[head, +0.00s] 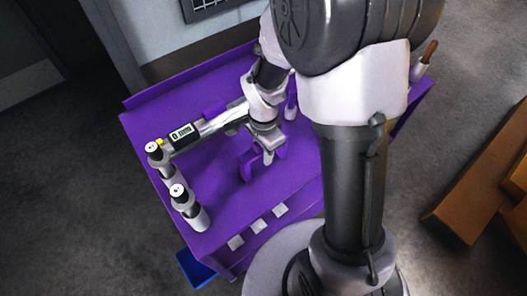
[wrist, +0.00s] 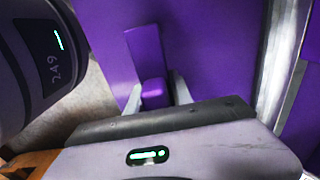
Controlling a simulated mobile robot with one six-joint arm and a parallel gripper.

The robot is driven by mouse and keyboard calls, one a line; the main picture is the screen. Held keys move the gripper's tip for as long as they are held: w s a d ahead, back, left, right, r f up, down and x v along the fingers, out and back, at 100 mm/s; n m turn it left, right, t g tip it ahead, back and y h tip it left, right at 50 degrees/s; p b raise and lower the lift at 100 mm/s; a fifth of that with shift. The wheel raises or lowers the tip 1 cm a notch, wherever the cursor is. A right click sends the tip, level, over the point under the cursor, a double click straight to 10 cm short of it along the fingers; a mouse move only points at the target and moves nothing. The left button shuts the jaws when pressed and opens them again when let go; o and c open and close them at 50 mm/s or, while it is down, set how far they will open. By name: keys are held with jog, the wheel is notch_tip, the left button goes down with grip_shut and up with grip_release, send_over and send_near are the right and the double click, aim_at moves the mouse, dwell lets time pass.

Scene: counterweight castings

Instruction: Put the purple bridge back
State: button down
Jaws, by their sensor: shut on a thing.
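The purple bridge (head: 247,166) is a small purple piece with upright ends, low over the middle of the purple bench top. My gripper (head: 268,154) is above it with the fingers pointing down and is shut on its middle. In the wrist view, the purple bridge (wrist: 143,52) shows as a flat purple plate and a short block between the two pale fingertips of my gripper (wrist: 155,95). The bridge is almost the same colour as the bench, so I cannot tell whether it touches the top.
A shiny metal bar with a small display (head: 184,134) lies behind and left of my gripper. White-and-black cylinders (head: 196,214) stand at the bench's left end. Pale square tags (head: 258,226) line the front edge. A brown-handled tool (head: 428,55) is at the back right.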

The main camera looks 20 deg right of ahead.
jog(key=c, duration=1.1)
grip_release()
jog(key=shift+f, duration=0.1)
jog(key=shift+n+t, duration=0.4)
jog(key=shift+n, duration=0.1)
jog(key=r+p, duration=0.1)
jog(key=r, duration=0.4)
jog(key=r+p, duration=0.2)
jog(key=r, duration=0.3)
jog(key=r+p, duration=0.1)
jog(key=r, duration=0.4)
jog(key=shift+s+a+r, duration=0.2)
jog(key=shift+s, duration=0.15)
jog(key=s+a+r+n+t, duration=0.1)
jog(key=s+r+n, duration=0.2)
jog(key=s+r, duration=0.1)
jog(key=s+a+r+n+t+y, duration=0.1)
jog(key=s+r+n+t, duration=0.1)
jog(key=s+r+n, duration=0.1)
jog(key=s+a+r+n+t+y, duration=0.1)
jog(key=s+r+n+t, duration=0.1)
jog(key=s+r, duration=0.3)
jog(key=shift+a+n, duration=0.25)
jog(key=shift+n, duration=0.25)
